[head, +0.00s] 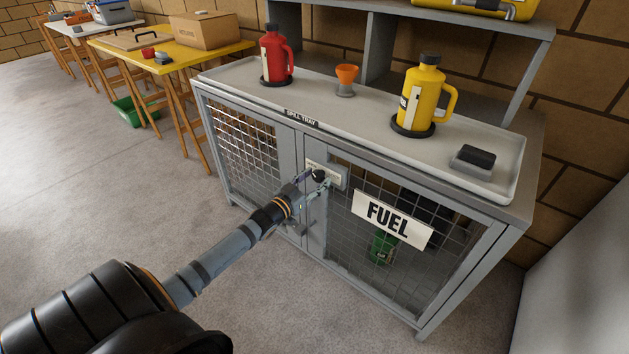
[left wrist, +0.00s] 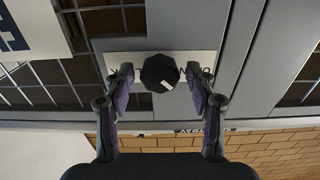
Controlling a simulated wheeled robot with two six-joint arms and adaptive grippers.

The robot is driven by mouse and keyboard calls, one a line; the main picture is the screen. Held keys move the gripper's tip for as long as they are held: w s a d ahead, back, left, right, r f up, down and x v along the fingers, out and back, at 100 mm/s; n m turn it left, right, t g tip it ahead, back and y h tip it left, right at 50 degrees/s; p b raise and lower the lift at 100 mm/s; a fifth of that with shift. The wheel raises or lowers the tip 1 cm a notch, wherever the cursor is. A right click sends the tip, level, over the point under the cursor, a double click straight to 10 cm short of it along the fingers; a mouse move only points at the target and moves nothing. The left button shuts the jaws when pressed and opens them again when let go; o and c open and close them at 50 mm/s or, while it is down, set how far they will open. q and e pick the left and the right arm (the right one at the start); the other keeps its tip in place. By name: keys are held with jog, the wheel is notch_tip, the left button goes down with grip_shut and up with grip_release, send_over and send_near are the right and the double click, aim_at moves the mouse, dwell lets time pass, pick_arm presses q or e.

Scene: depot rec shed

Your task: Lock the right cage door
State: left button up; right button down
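The right cage door (head: 385,262) is a grey mesh door with a white FUEL sign (head: 393,219); it looks flush with the cabinet front. A black knob (head: 319,175) sits on a pale plate (head: 338,178) at its upper left. In the left wrist view, which is upside down, the knob (left wrist: 160,73) shows a white mark pointing down and slightly right. My left gripper (head: 315,185) is at the knob. Its open fingers (left wrist: 160,82) stand on either side of the knob, with a small gap on each side. My right gripper is not in view.
The left mesh door (head: 245,150) is beside it. On the spill tray (head: 365,120) stand a red jug (head: 276,55), an orange funnel (head: 346,75) and a yellow jug (head: 423,95). A yellow table (head: 120,45) stands back left.

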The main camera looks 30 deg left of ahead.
pick_arm(q)
grip_shut()
